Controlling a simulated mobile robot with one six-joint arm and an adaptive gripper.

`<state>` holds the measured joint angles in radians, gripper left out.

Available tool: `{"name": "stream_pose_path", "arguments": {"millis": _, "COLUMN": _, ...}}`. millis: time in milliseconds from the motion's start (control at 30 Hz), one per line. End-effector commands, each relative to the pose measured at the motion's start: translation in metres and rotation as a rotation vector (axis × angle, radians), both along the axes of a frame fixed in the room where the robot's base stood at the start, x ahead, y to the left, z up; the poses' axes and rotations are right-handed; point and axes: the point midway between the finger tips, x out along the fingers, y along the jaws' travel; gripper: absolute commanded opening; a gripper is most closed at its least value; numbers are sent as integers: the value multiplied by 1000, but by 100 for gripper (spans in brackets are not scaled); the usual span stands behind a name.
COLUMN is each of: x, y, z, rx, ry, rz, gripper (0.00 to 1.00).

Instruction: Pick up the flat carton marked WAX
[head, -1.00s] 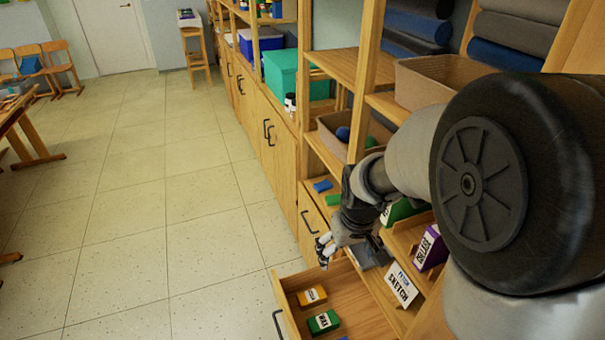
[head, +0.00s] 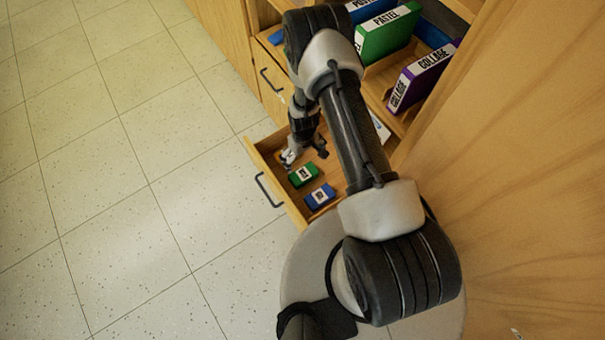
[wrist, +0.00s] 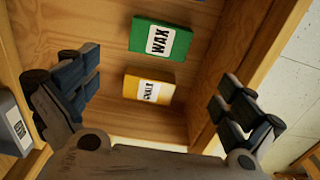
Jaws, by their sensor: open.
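The green carton with a white label marked WAX (wrist: 160,38) lies flat in the open drawer, in the upper middle of the wrist view. In the head view it shows as a green block (head: 303,175) in the drawer (head: 262,158). My gripper (wrist: 158,82) is open and empty, its fingers wide apart on either side of the picture. In the head view my gripper (head: 304,157) is over the drawer's far part, beyond the green carton. A yellow carton marked CHALK (wrist: 148,90) shows between the fingers, below the WAX carton in the wrist view.
A blue carton (head: 320,196) lies in the drawer nearer than the green one. Green PASTEL (head: 388,32) and purple COLLAGE (head: 428,75) boxes stand on the shelf above. The floor at left is clear.

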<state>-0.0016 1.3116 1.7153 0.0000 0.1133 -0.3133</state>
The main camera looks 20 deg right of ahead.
Motion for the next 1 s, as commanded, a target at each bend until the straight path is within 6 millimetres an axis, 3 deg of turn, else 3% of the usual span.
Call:
{"name": "stream_pose_path", "arguments": {"millis": 100, "x": -2, "y": 0, "z": -33, "rx": 0, "ry": 4, "rz": 0, "gripper": 100}}
{"name": "stream_pose_path", "arguments": {"millis": 400, "x": -1, "y": 0, "z": -91, "rx": 0, "ry": 2, "rz": -1, "gripper": 100}}
{"name": "stream_pose_path", "arguments": {"millis": 733, "x": -1, "y": 0, "z": -111, "rx": 0, "ry": 1, "rz": -1, "gripper": 100}}
{"name": "stream_pose_path", "arguments": {"millis": 1000, "x": -2, "y": -1, "z": -151, "rx": 0, "ry": 2, "rz": -1, "gripper": 100}}
